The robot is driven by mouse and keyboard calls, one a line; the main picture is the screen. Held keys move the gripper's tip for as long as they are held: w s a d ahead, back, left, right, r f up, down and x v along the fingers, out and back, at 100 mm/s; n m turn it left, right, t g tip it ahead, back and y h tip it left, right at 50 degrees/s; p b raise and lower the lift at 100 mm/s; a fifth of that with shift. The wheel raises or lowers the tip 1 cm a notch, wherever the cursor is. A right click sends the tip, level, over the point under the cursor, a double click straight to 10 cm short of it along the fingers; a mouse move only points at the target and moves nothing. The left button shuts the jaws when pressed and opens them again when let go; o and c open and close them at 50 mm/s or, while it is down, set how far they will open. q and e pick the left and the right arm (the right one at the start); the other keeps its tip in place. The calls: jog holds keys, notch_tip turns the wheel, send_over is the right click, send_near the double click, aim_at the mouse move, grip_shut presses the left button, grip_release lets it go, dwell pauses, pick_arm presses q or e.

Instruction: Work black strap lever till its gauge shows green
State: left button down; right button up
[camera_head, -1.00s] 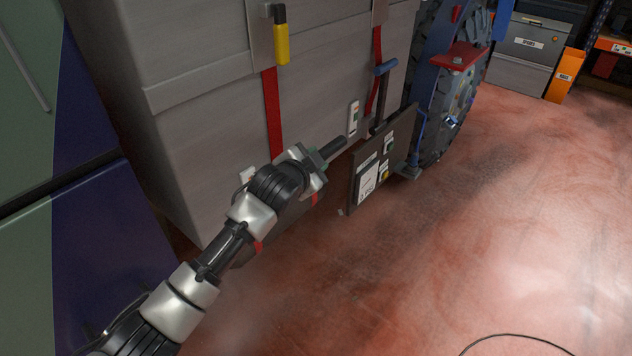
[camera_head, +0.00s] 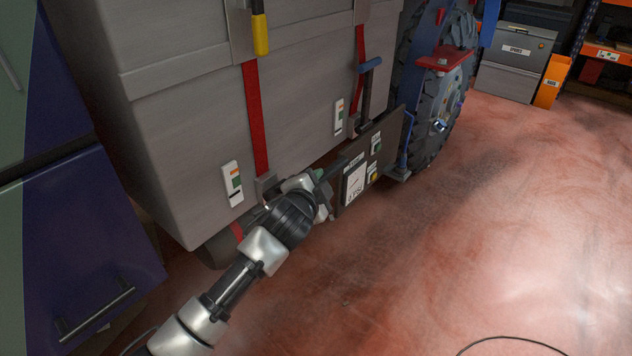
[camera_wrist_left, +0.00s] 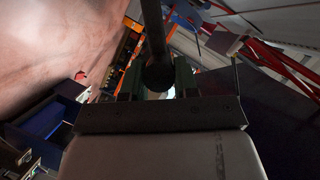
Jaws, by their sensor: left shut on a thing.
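My left gripper (camera_head: 324,188) is low beside the grey box, at the lower end of a red strap (camera_head: 256,118). In the left wrist view its fingers (camera_wrist_left: 156,82) are shut around a dark lever bar (camera_wrist_left: 154,40) with a round end. In the head view the gripper and arm hide most of this lever. A second gauge plate (camera_head: 339,116) sits by the right-hand strap. My right gripper is not in view.
A yellow-handled lever (camera_head: 260,35) and a blue-handled lever (camera_head: 370,66) stand on the grey box (camera_head: 180,120). A dark panel with labels (camera_head: 393,135) stands just right of my gripper, before a big wheel (camera_head: 428,130). The floor at right is open; a cable lies there.

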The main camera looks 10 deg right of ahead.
pick_arm(q)
jog(key=shift+f, duration=0.25)
jog(key=c, duration=0.9)
grip_release()
jog(key=shift+d, duration=0.1)
jog(key=shift+o, duration=0.3)
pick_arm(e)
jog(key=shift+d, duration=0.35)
pick_arm(q)
jog(key=shift+r, duration=0.1)
jog(key=b+v, duration=0.2)
jog(key=v, duration=0.8)
jog(key=shift+s+a, duration=0.25)
jog(key=shift+s, duration=0.05)
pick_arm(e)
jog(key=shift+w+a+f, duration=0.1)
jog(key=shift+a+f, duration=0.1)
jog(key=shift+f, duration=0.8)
